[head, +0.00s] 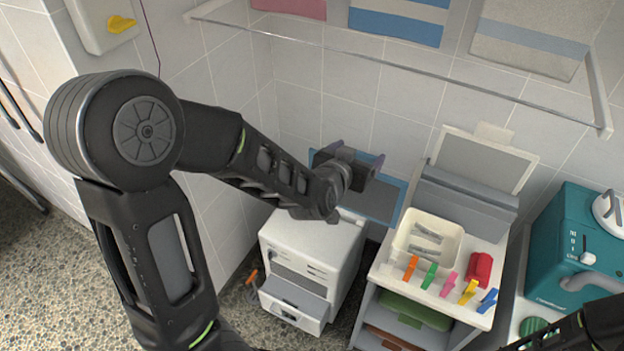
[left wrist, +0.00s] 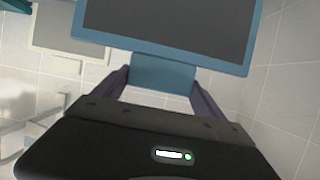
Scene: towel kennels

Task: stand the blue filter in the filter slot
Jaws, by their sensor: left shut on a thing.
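The blue filter (head: 376,200), a grey panel in a blue frame, is held in the air in front of the tiled wall, above and beside the white cabinet. My left gripper (head: 350,165) is shut on its tab; the left wrist view shows the blue tab (left wrist: 163,73) between the two fingers, with the framed panel (left wrist: 170,30) beyond. A grey slotted holder (head: 465,198) stands at the back of the cart. A white-framed filter (head: 484,160) stands upright at it. The opening of the slot is not clearly seen. My right arm shows only at the lower right corner, its gripper out of view.
The cart top (head: 398,283) carries a cream tray (head: 428,240), several coloured clips and a red block (head: 480,269). The white cabinet (head: 312,245) stands left of it. A teal machine (head: 575,245) is at right. A rail with towels (head: 400,68) runs above.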

